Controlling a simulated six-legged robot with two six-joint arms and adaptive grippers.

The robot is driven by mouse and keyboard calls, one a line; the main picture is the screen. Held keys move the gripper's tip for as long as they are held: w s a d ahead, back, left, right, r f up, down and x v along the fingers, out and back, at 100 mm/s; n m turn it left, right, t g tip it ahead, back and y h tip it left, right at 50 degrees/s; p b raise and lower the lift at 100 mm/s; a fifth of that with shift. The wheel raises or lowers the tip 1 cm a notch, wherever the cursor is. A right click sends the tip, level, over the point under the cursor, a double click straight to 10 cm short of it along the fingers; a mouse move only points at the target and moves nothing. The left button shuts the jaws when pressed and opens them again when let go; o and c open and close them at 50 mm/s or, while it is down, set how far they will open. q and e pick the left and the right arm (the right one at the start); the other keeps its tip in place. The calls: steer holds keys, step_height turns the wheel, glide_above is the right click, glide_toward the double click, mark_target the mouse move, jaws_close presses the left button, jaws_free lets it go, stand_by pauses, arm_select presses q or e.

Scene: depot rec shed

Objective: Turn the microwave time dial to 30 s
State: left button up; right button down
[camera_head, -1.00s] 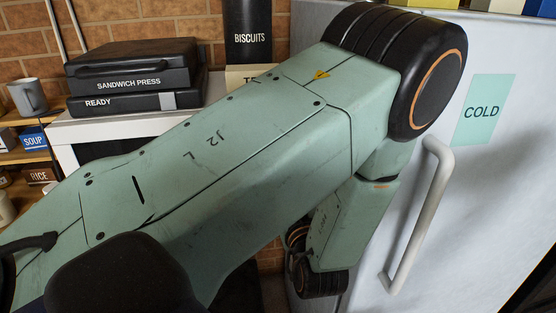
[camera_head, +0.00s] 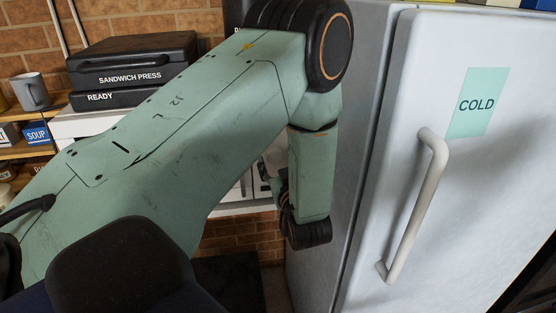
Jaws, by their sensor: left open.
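My left arm crosses the view and hides much of the counter. A small dark part of my left gripper (camera_head: 269,181) shows beside the wrist, left of the fridge's side. It is open, and I see nothing in it. A white surface (camera_head: 233,196) shows in part behind the arm; I cannot tell whether it belongs to the microwave. No time dial or its marks can be made out. My right gripper is not in view.
A fridge (camera_head: 416,75) marked COLD, with a pale handle (camera_head: 411,205), stands at the right, close to my left wrist. A grey mug (camera_head: 31,91) stands on the left shelf.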

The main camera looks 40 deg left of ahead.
arm_select(q)
steer(key=shift+a+f, duration=0.15)
steer(key=shift+a, duration=0.25)
steer(key=shift+c, duration=0.6)
steer(key=shift+d, duration=0.25)
steer(key=c, duration=1)
